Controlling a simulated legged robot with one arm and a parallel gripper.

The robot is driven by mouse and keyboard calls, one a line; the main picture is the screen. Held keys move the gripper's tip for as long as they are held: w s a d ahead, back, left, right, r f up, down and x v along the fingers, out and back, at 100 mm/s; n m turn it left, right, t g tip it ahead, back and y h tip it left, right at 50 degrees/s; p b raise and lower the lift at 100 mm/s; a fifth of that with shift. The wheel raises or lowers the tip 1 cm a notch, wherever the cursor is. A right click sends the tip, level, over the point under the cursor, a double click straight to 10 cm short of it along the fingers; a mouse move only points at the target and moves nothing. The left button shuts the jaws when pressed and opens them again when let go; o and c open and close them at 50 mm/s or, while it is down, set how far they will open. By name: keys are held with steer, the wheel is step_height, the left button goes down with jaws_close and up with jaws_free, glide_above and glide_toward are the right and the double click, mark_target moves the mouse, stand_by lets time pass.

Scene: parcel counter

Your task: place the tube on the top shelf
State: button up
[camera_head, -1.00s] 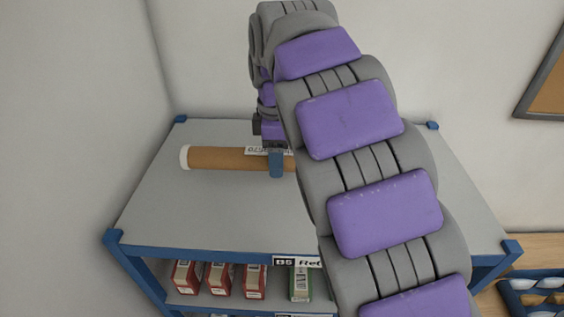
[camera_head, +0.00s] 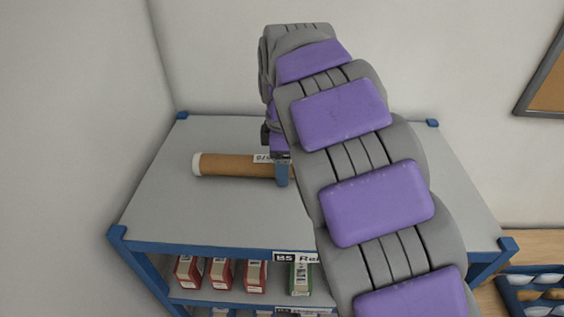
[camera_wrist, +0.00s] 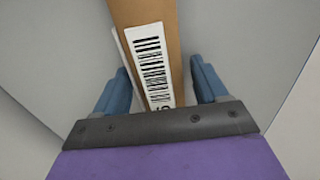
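A brown cardboard tube (camera_head: 235,166) with a white end cap lies lengthwise at the top shelf (camera_head: 180,215), and appears to rest on it. Its right part is hidden behind my arm. My gripper (camera_head: 283,172) is at the tube, its blue finger pointing down past the near side. In the wrist view the tube (camera_wrist: 150,15), with its barcode label, runs between the two blue fingers of my gripper (camera_wrist: 162,80). Narrow gaps show on both sides of the tube, so the fingers look open around it.
Red and white boxes (camera_head: 221,273) and a green box (camera_head: 301,277) stand on the lower shelf. Walls close off the left and back. A blue crate (camera_head: 535,292) sits on a wooden surface at lower right. The top shelf's left front is clear.

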steer(key=shift+o, duration=1)
steer(key=shift+d, duration=0.25)
steer(key=shift+r, duration=0.1)
steer(key=shift+a+r, duration=0.1)
steer(key=shift+r, duration=0.5)
step_height(320, 180, up, 9)
steer(key=shift+w+f+p, duration=0.1)
steer(key=shift+p, duration=0.45)
steer(key=shift+r+p, duration=0.9)
steer(key=shift+r, duration=0.05)
